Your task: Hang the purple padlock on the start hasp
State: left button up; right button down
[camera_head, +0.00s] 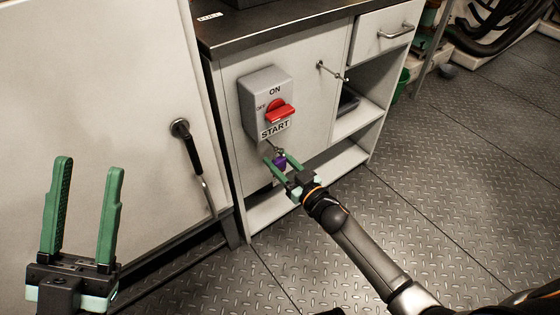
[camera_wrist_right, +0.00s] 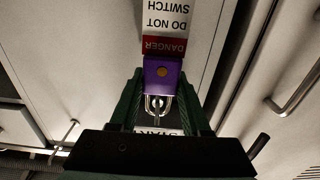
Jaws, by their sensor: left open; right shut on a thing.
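The purple padlock (camera_head: 279,162) is just below the START label on the cabinet front. In the right wrist view the padlock (camera_wrist_right: 164,72) shows upside down, with its metal shackle (camera_wrist_right: 158,104) towards the START label. A red and white danger tag (camera_wrist_right: 167,45) hangs at its body. My right gripper (camera_head: 274,160) is shut on the padlock, its fingers on either side of the body. The start hasp (camera_head: 271,147) is small and dark beneath the label. I cannot tell whether the shackle passes through it. My left gripper (camera_head: 88,166) is open and empty at lower left.
A grey switch box (camera_head: 262,88) with a red handle (camera_head: 280,111) sits above the START label. A cabinet door handle (camera_head: 332,72) is to its right, open shelves beyond. A large pale door with a black handle (camera_head: 186,146) stands left.

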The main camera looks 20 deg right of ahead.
dwell(0.4)
jog(key=shift+c, duration=1.4)
grip_release()
pick_arm(q)
jog(key=shift+r, duration=0.1)
pick_arm(e)
jog(key=shift+s, duration=0.1)
pick_arm(q)
jog(key=r+p, duration=0.3)
jog(key=r, duration=0.1)
jog(key=shift+a+m+p, duration=0.25)
jog(key=shift+m+p, duration=0.15)
pick_arm(e)
jog(key=v, duration=1.2)
jog(key=shift+s, duration=0.15)
pick_arm(q)
jog(key=shift+f, duration=0.1)
pick_arm(e)
jog(key=shift+d+r, duration=0.1)
